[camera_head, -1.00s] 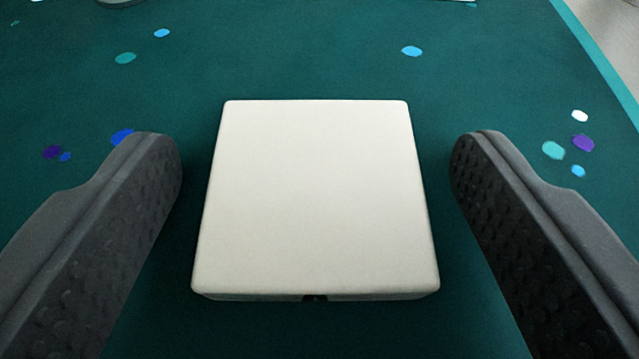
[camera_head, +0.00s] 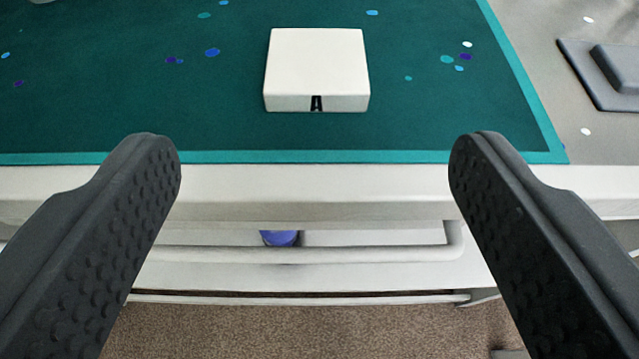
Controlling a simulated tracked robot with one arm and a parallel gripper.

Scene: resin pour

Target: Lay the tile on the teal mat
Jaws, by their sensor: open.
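The white square tile (camera_head: 316,62) lies flat on the teal mat (camera_head: 120,110), near the mat's front edge. A small dark mark shows on its front side. My gripper (camera_head: 315,150) is open and empty, with its two dark fingers spread wide. It is on the near side of the tile, apart from it, around the table's front edge in the view. Nothing hides the tile.
The table's pale front edge (camera_head: 320,190) runs below the mat, with a rail (camera_head: 360,255) and a blue round thing (camera_head: 280,238) beneath it. A dark grey object (camera_head: 605,75) sits at the right. Coloured spots dot the mat. Brown floor (camera_head: 300,330) shows in front.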

